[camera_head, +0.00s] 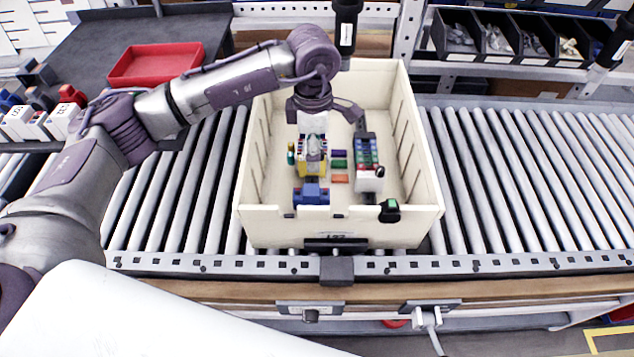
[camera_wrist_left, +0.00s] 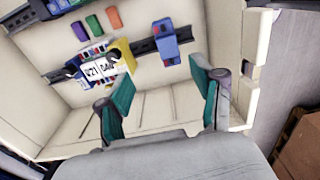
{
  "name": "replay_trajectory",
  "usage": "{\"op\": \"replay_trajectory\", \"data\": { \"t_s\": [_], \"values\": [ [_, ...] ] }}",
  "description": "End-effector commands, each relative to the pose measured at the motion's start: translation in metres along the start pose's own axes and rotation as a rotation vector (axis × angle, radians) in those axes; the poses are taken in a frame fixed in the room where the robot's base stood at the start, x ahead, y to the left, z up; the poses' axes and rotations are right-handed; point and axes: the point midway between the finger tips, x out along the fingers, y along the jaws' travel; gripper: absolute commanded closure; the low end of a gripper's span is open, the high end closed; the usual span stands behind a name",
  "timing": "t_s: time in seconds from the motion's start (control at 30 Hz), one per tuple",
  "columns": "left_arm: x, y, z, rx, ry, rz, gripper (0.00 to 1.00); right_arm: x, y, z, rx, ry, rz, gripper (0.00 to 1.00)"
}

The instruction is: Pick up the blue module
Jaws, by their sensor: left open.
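The blue module (camera_head: 312,192) sits near the front wall of a cream box (camera_head: 275,225), in front of a yellow module (camera_head: 313,165). In the left wrist view the blue module (camera_wrist_left: 166,42) is on a dark rail, beside the yellow module (camera_wrist_left: 121,52) with its white labels. My left gripper (camera_head: 325,108) is inside the box's outline, farther back than the blue module. Its teal-padded fingers (camera_wrist_left: 160,92) are spread with nothing between them, and the blue module lies beyond them, apart. My right gripper is not in view.
A second rail carries several green and blue modules (camera_head: 367,155). Small purple, green and orange blocks (camera_head: 340,166) lie between the rails. The box walls surround these parts. The box stands on a roller conveyor (camera_head: 520,170). A red tray (camera_head: 155,63) is at the back left.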

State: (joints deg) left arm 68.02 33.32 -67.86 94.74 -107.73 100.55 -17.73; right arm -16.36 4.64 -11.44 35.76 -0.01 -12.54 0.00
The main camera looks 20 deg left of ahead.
Motion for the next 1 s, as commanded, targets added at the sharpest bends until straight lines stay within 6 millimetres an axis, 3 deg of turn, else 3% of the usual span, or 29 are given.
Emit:
{"op": "replay_trajectory", "data": {
  "t_s": [0.13,0.4,0.57,0.77,1.0],
  "values": [
    [0.024,-0.002,-0.001,0.0,0.004,-0.006,0.33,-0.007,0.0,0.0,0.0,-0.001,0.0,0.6],
    [0.072,-0.002,-0.001,0.0,0.003,-0.005,0.33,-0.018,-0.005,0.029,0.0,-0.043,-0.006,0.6],
    [0.082,-0.002,-0.001,0.001,0.002,-0.003,0.33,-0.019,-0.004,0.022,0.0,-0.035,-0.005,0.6],
    [0.105,-0.005,-0.004,0.0,0.004,-0.006,0.33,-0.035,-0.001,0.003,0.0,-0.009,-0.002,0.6],
    [0.132,-0.005,-0.004,0.001,0.001,-0.002,0.33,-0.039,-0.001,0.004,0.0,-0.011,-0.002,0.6]
  ]
}}
